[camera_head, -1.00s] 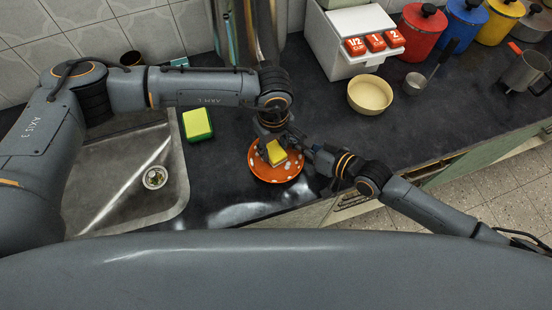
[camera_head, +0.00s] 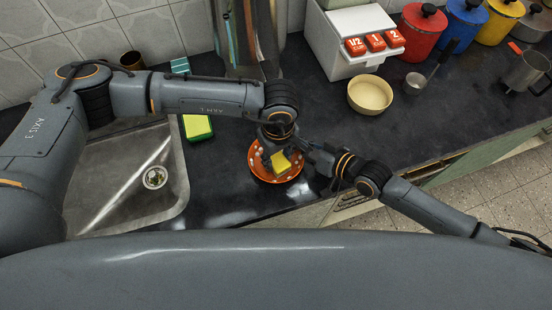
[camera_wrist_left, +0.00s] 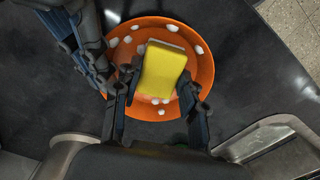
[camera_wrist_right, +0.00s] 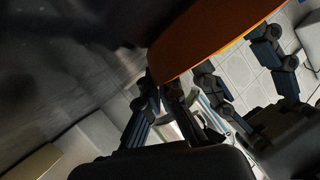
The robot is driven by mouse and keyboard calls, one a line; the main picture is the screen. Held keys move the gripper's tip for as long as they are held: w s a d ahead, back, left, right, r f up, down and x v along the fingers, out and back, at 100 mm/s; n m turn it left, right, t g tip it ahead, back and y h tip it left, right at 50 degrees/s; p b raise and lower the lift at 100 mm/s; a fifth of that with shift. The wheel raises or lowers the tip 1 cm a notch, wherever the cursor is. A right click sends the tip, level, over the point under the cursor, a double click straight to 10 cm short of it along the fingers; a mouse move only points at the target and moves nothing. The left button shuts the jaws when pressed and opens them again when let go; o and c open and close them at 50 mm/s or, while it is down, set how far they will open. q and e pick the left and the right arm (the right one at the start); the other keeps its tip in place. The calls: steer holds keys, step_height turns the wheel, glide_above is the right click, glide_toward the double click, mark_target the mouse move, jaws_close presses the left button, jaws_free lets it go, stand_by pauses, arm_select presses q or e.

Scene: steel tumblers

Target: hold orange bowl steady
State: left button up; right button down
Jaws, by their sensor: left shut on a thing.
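The orange bowl (camera_head: 263,173) sits on the dark counter near its front edge, with white spots or blobs on its inside. My left gripper (camera_head: 274,155) is over the bowl, shut on a yellow sponge (camera_head: 281,163). In the left wrist view the sponge (camera_wrist_left: 164,70) lies between its fingers, above the orange bowl (camera_wrist_left: 203,72); contact with the bowl's inside is unclear. My right gripper (camera_head: 309,152) is at the bowl's right rim. In the right wrist view its fingertips (camera_wrist_right: 160,90) close together at the edge of the bowl (camera_wrist_right: 215,35).
A green-and-yellow sponge (camera_head: 197,127) lies by the sink (camera_head: 120,170) on the left. The counter between is clear.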

arm_select(q)
steer(key=shift+s+d, duration=0.1)
steer(key=shift+s, duration=0.15)
steer(key=shift+r, duration=3.5)
steer(key=shift+f, duration=0.1)
steer(key=shift+f, duration=2.95)
steer(key=shift+f, duration=0.4)
steer(key=shift+w+a, duration=0.3)
steer(key=shift+w, duration=0.6)
steer(key=shift+w+a, duration=0.3)
steer(key=shift+w, duration=0.55)
